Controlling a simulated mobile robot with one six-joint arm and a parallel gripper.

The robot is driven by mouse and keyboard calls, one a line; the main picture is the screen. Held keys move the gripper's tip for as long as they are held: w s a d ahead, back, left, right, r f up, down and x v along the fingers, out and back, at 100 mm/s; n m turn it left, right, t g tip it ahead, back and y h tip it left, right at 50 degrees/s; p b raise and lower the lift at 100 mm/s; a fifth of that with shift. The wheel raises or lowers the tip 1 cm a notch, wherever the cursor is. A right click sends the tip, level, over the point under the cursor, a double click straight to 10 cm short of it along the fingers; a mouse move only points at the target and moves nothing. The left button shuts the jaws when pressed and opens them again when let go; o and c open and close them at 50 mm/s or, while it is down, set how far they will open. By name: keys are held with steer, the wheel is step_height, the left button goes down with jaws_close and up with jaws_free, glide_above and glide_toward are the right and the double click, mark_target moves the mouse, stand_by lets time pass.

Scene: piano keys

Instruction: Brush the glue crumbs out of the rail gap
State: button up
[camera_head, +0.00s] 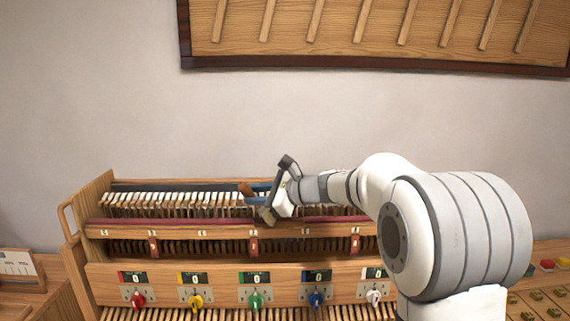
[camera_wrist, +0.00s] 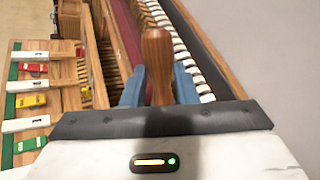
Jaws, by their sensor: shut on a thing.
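My gripper (camera_head: 258,192) is shut on a brown wooden handle (camera_wrist: 157,62), probably the brush's. In the wrist view the handle stands between my two blue fingers and points away from the palm. In the head view the handle's end (camera_head: 245,189) shows left of the fingers, over the back row of white key ends (camera_head: 150,203). I cannot make out any bristles. A dark red rail (camera_head: 170,224) runs along the front of that row; it also shows in the wrist view (camera_wrist: 124,30). I cannot tell which slot is the rail gap, and no glue crumbs can be made out.
The wooden key frame has side walls (camera_head: 100,190) and a front panel with coloured knobs (camera_head: 255,298) and small displays. My arm covers its right end. A wooden board with slats (camera_head: 380,30) hangs on the wall above.

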steer(key=shift+w+a, duration=0.1)
steer(key=shift+a, duration=1.1)
steer(key=shift+d, duration=0.1)
steer(key=shift+d+f, duration=0.1)
steer(key=shift+d, duration=4.55)
step_height(320, 180, up, 8)
steer(key=p, duration=0.5)
steer(key=shift+f, duration=0.35)
